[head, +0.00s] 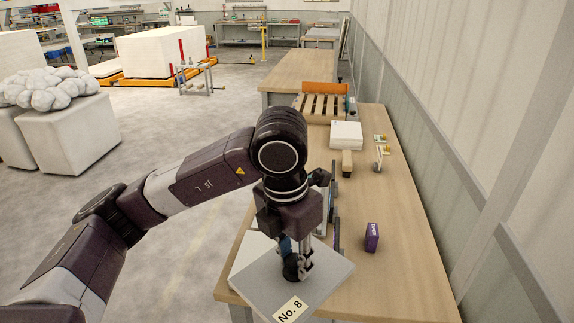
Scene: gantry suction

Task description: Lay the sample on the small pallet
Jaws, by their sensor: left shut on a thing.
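A flat grey panel with a "No. 8" label (318,283), which seems to be the sample, is at the near end of the wooden table. My left gripper (299,268) is directly over it, pointing down, and shut on a dark handle-like piece (290,268) at the panel's top face. The arm and gripper hide part of this grip. I cannot tell whether the panel is lifted or resting. The small pallet (321,106), with wooden slats and an orange board behind it, is at the far end of the table. My right gripper is not in view.
On the table (400,265) are a purple box (371,237), a white box (346,135), a wooden block (347,163) and small items (381,150). A dark frame (336,215) stands beside my gripper. The wall (420,110) runs along the right. The table's right front is clear.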

